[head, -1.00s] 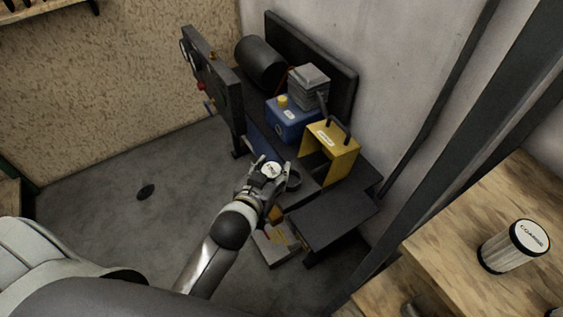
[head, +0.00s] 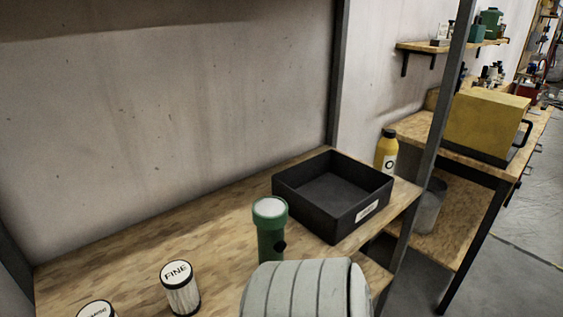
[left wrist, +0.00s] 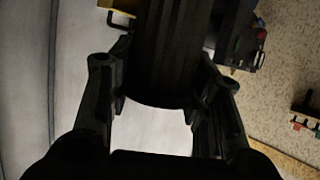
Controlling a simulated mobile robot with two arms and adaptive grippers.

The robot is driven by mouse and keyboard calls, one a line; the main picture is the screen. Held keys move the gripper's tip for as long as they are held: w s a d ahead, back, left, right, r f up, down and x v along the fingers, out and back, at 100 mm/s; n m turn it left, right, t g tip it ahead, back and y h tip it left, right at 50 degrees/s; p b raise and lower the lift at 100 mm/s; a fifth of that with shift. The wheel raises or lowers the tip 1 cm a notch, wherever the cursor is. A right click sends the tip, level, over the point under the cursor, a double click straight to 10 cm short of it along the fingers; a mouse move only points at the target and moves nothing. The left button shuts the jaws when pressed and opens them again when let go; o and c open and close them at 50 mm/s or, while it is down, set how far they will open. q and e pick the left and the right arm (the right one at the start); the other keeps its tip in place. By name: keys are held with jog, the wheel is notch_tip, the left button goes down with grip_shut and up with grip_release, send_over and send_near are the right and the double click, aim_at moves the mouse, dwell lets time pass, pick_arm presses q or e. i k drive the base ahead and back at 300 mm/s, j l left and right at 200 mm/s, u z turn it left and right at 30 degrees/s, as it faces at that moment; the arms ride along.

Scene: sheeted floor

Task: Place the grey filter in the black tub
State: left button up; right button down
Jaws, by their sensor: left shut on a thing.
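The black tub (head: 302,208) is open-topped and labelled. It stands on a wooden shelf right of centre in the head view, and its visible floor is empty. In the left wrist view my left gripper (left wrist: 155,84) is shut on a dark, ribbed cylinder, which looks like the grey filter (left wrist: 168,45) in shadow. The filter sits between the two fingers, and its upper part is cut off by the frame. My right gripper is in neither current view.
A green cylinder with a pale top (head: 270,240) stands left of the tub. A white canister marked FINE (head: 182,295) and another canister (head: 97,311) stand at the front left. A yellow bottle (head: 386,152) is behind the tub, near a dark upright post (head: 447,100).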

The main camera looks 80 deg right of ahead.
aim_at(340, 206)
jog(key=k+l, duration=0.95)
jog(key=l, duration=0.25)
jog(key=k+l+z, duration=0.3)
jog(key=l+z, duration=0.25)
jog(key=k+l+z, duration=0.15)
jog(key=l+z, duration=0.15)
